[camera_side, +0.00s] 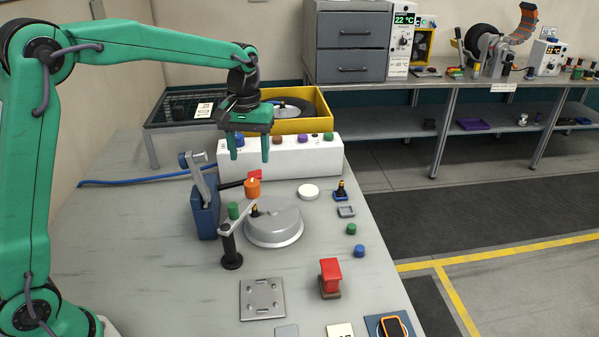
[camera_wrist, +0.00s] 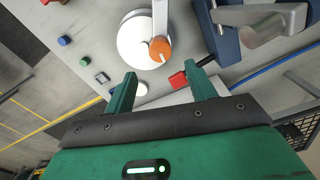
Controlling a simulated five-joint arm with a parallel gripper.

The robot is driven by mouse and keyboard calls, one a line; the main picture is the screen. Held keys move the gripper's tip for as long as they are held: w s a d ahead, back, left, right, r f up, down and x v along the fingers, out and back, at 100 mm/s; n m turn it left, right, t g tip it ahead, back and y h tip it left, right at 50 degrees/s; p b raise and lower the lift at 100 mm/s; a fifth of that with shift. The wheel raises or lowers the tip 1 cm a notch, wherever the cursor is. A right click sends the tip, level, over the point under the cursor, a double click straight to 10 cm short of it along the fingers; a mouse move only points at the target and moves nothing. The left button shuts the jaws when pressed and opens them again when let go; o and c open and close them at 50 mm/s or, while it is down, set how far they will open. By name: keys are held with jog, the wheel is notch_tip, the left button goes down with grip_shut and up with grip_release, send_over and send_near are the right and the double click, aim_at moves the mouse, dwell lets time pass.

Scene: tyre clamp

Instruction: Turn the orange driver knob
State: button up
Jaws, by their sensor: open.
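The orange driver knob (camera_side: 252,187) stands upright at the end of a grey arm beside a round metal disc (camera_side: 274,224). In the wrist view the orange knob (camera_wrist: 160,49) shows beyond my fingertips, overlapping the edge of the disc (camera_wrist: 132,40). My gripper (camera_side: 250,158) is open and empty, fingers pointing down. It hangs above and behind the knob, in front of the white box. In the wrist view my gripper (camera_wrist: 163,82) has its two green fingers well apart, with the knob ahead of the gap and not between them.
A blue clamp post (camera_side: 204,209) with a grey lever stands left of the knob. A red piece (camera_side: 254,174) lies close behind it. The white box (camera_side: 305,157) with coloured knobs stands behind. A red block (camera_side: 330,276) and small parts lie toward the front right.

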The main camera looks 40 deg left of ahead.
aim_at(252, 182)
jog(key=shift+f, duration=0.1)
jog(key=shift+f, duration=3.8)
jog(key=shift+c, duration=0.3)
jog(key=c, duration=0.9)
